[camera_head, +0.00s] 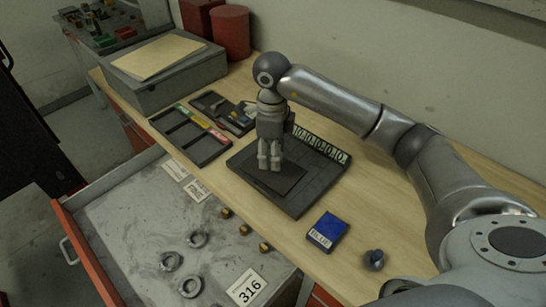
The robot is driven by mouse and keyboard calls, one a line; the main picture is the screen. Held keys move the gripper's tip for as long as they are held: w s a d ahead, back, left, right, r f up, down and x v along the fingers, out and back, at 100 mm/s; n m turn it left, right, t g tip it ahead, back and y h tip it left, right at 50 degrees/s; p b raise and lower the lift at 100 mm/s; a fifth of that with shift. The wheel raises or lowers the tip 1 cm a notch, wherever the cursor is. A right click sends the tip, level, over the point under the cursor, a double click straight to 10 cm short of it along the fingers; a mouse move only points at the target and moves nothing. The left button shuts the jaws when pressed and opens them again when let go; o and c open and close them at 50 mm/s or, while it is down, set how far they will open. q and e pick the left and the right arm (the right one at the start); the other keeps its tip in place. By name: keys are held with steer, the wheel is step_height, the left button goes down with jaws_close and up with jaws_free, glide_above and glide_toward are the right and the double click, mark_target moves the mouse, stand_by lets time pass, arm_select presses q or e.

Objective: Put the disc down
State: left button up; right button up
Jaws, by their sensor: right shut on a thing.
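My right gripper (269,163) points down over the dark flat device (312,182) with a row of white digit tiles (320,144). Its fingers are close together, low over the raised dark square plate in the middle of the device. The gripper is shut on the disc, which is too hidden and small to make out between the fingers. I cannot tell whether the disc touches the plate. My left gripper is not in view.
A blue box (327,230) and a small dark knob-like part (374,259) lie in front. An open drawer (130,215) holds metal rings (190,286), brass pieces (264,247) and a "316" label (246,287). A divided tray (190,136) and grey case (168,75) stand left.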

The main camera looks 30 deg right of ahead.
steer(key=f, duration=0.1)
steer(key=f+p, duration=0.2)
steer(key=shift+d, duration=0.25)
steer(key=shift+f, duration=0.15)
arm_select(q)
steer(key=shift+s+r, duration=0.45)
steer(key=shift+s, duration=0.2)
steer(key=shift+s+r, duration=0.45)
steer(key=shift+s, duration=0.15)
arm_select(e)
steer(key=shift+a, duration=0.1)
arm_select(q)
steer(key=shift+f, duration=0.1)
arm_select(e)
steer(key=shift+f, duration=0.1)
steer(key=o, duration=0.9)
steer(key=shift+f+b, duration=0.1)
steer(key=shift+b, duration=0.2)
steer(key=shift+c, duration=0.2)
steer(key=o, duration=0.4)
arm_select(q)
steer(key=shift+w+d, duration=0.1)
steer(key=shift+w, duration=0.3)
